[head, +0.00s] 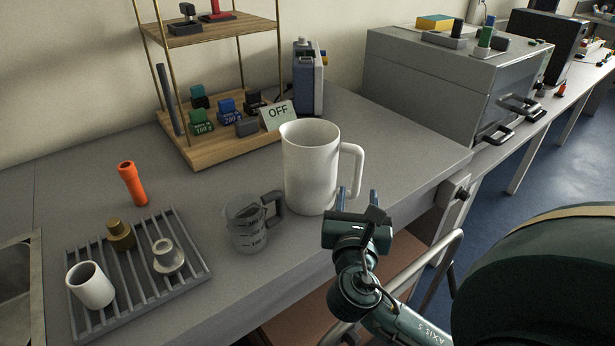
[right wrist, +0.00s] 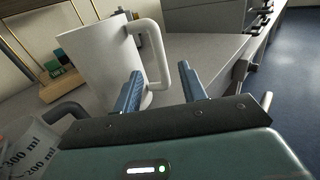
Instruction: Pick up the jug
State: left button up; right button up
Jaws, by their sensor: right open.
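The white jug (head: 311,168) stands upright on the grey table, its handle (head: 351,168) toward the right. In the right wrist view the jug (right wrist: 95,65) is at the upper left, with its handle (right wrist: 152,52) just beyond the fingers. My right gripper (head: 357,198) is at the table's front edge, beside the jug's lower right. In the right wrist view its two blue fingers (right wrist: 163,88) are apart with nothing between them, the left finger overlapping the jug's base in the picture. Whether it touches is not clear. My left gripper is not in view.
A clear measuring beaker (head: 246,226) stands close left of the jug. A grey rack (head: 141,280) holds a white cup and fittings; an orange torch (head: 131,183) stands behind it. A wooden shelf (head: 190,148) with weights and an OFF sign is behind.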

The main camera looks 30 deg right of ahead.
aim_at(358, 172)
jog(key=p+x, duration=0.1)
jog(key=x, duration=0.9)
jog(key=shift+a, duration=0.1)
jog(key=shift+c, duration=0.5)
grip_shut()
